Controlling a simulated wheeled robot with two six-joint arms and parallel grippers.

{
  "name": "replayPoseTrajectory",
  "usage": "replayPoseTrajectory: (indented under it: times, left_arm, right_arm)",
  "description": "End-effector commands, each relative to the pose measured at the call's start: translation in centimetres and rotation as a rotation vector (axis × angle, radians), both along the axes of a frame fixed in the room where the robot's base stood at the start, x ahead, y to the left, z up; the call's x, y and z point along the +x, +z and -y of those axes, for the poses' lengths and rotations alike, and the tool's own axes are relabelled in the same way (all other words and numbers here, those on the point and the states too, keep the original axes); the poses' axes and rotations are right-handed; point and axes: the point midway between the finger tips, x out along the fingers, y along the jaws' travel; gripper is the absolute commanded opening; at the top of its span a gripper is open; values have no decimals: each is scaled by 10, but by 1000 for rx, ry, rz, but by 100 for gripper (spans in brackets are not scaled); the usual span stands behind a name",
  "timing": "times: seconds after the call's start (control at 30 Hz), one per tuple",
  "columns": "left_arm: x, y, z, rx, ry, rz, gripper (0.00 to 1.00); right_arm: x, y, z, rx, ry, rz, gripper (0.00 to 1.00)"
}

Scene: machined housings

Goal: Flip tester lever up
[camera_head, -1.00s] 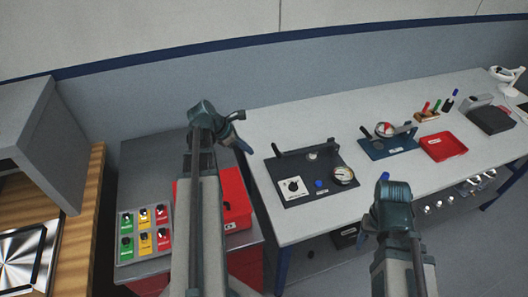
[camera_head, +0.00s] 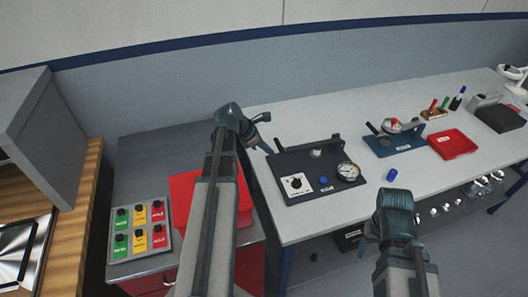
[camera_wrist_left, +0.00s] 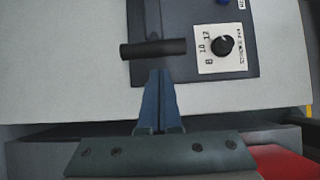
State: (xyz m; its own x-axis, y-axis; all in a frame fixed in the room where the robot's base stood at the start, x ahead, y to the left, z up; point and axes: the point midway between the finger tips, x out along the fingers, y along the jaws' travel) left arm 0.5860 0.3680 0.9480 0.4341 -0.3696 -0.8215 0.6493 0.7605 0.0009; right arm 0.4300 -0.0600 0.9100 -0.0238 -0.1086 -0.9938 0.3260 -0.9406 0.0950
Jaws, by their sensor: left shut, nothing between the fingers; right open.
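The tester (camera_head: 318,189) is a dark grey plate on the bench with a white dial panel, a blue button and a round gauge. Its dark lever bar (camera_head: 308,146) runs along the plate's back edge, close to level. In the left wrist view its black handle (camera_wrist_left: 153,48) lies crosswise over the plate's corner. My left gripper (camera_head: 267,149) is at the plate's back left corner. Its blue fingers (camera_wrist_left: 161,72) are shut and empty, tips just below the handle in the wrist view; contact cannot be told. My right gripper (camera_head: 372,232) is low at the bench front, fingers mostly hidden.
A blue fixture (camera_head: 395,141) with a gauge and a red tray (camera_head: 453,144) stand further right on the bench. A red box (camera_head: 190,186) and a button panel (camera_head: 140,230) sit on the left cabinet.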

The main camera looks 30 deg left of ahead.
Motion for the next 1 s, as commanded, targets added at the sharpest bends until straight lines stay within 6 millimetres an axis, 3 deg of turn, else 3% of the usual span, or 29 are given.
replayPoseTrajectory:
  times: [0.13, 0.67, 1.0]
  left_arm:
    - [5, 10, 4, 0, 0, 0, 0]
    - [6, 13, 5, 1, -1, -3, 0]
    - [9, 28, 8, 34, -2, -43, 0]
  right_arm:
    - [0, 10, 0, 0, 0, 0, 64]
    - [0, 13, 0, 0, 0, 0, 64]
    - [0, 34, 0, 0, 0, 0, 64]
